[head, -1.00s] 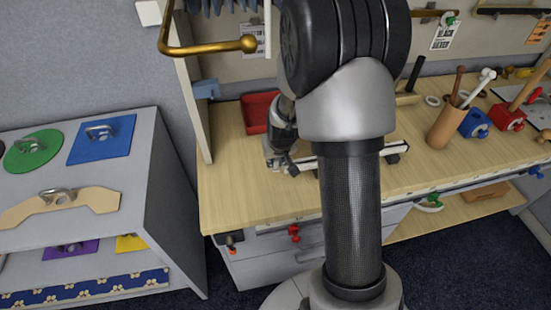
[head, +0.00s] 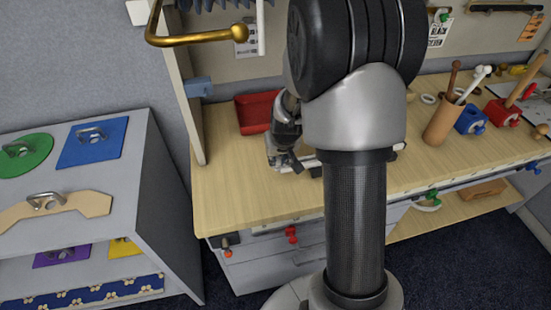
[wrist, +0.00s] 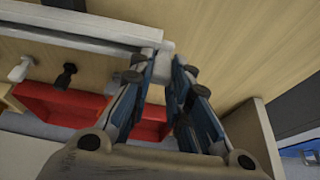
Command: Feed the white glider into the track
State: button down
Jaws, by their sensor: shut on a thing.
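My gripper (wrist: 163,66) is shut on a small pale block, the white glider (wrist: 164,74), which shows between the fingertips in the wrist view. The long white track (wrist: 95,30) runs in from the upper left, and its end lies right by the glider. I cannot tell whether the glider touches the track or sits inside it. In the head view my gripper (head: 281,160) is low over the wooden bench. My arm hides most of the track there, and the glider is not discernible.
A red tray (wrist: 85,112) lies beside the track; it also shows behind my gripper in the head view (head: 254,112). A black knob (wrist: 66,75) and a white knob (wrist: 21,69) are near it. A wooden cup (head: 443,122) and a blue block (head: 470,120) stand to the right.

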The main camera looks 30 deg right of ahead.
jog(key=shift+s+d+b, duration=0.3)
jog(key=shift+d+b, duration=0.5)
jog(key=shift+d, duration=0.2)
jog(key=shift+s+d+b, duration=0.25)
jog(key=shift+d+b, duration=0.6)
jog(key=shift+d, duration=0.1)
jog(key=shift+s+d+b, duration=0.3)
jog(key=shift+d+b, duration=0.5)
jog(key=shift+d, duration=0.2)
jog(key=shift+s+d, duration=0.25)
jog(key=shift+d, duration=0.6)
jog(key=shift+s+d, duration=0.25)
jog(key=shift+d, duration=0.55)
jog(key=shift+s+d, duration=0.25)
jog(key=shift+d, duration=0.6)
jog(key=c, duration=1.4)
grip_release()
jog(key=v, duration=1.2)
jog(key=shift+a, duration=0.1)
